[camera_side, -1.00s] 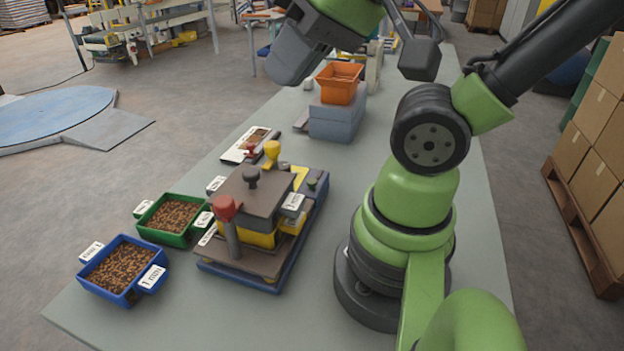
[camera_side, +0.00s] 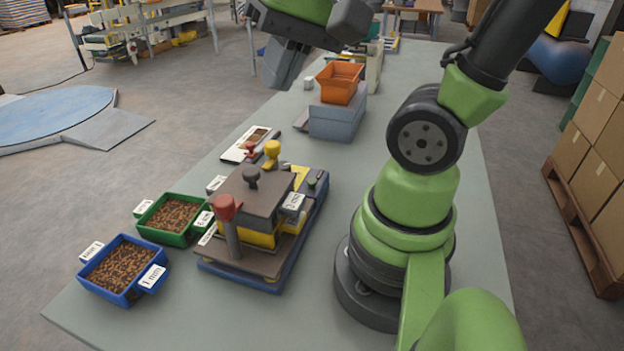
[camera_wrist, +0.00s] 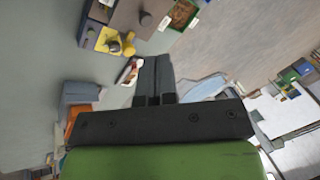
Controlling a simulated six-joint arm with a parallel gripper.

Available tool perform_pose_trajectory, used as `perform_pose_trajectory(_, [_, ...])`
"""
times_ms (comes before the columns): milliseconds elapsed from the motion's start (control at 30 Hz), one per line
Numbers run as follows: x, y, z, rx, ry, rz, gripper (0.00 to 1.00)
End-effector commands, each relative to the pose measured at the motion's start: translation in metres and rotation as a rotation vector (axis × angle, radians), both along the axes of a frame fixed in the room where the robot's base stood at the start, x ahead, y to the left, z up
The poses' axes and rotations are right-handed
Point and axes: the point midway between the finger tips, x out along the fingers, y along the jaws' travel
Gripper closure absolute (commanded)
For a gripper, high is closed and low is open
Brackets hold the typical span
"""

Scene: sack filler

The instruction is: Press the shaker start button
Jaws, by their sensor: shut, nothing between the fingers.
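The shaker (camera_side: 255,225) stands on the table with a dark grey top, yellow body and blue base. A small green button (camera_side: 312,183) sits at its back right corner; I cannot read a label on it. The shaker also carries a red knob (camera_side: 225,207), a black knob (camera_side: 251,175) and a yellow knob (camera_side: 272,150). My gripper (camera_side: 276,83) is in the air beyond and above the shaker, apart from it. In the wrist view its fingers (camera_wrist: 155,62) are together and empty, and part of the shaker (camera_wrist: 127,22) shows at the top left.
A blue tray (camera_side: 145,288) and a green tray (camera_side: 190,238) of brown pellets stand left of the shaker. An orange hopper (camera_side: 340,80) on a grey-blue block (camera_side: 337,122) stands farther back, near my gripper.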

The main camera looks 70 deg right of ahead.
Motion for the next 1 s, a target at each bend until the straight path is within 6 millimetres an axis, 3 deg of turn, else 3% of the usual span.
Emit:
perform_pose_trajectory(300, [0.025, -0.054, -0.04, 0.266, 0.444, -0.536, 1.0])
perform_pose_trajectory(600, [0.024, -0.106, -0.089, 0.55, 0.827, -1.014, 1.0])
perform_pose_trajectory(800, [0.017, -0.127, -0.113, 0.691, 1.001, -1.215, 1.0])
perform_pose_trajectory(1000, [0.013, -0.134, -0.123, 0.746, 1.067, -1.287, 1.0])
